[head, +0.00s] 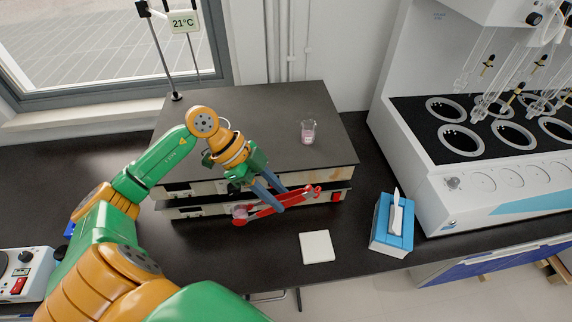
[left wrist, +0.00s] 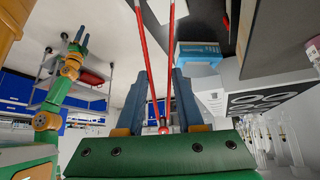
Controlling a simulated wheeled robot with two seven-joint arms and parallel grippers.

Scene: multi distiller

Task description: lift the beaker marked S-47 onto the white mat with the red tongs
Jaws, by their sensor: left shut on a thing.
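My left gripper (head: 270,190) is shut on the red tongs (head: 293,198), in front of the dark-topped box. The tongs also show between the fingers in the left wrist view (left wrist: 146,55). At the tongs' left end is a small clear beaker with pink content (head: 240,213); whether they grip it is unclear. Another beaker with pink liquid (head: 308,132) stands upright on the box top. No S-47 mark is legible on either. The white mat (head: 317,247) lies bare on the black bench. My right gripper (left wrist: 82,36) is far off, its fingers apart.
The dark-topped box (head: 255,112) stands behind the tongs. A blue tissue box (head: 392,224) is right of the mat, before the large white distiller (head: 470,190). A white device (head: 20,273) is at far left. Bench around the mat is clear.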

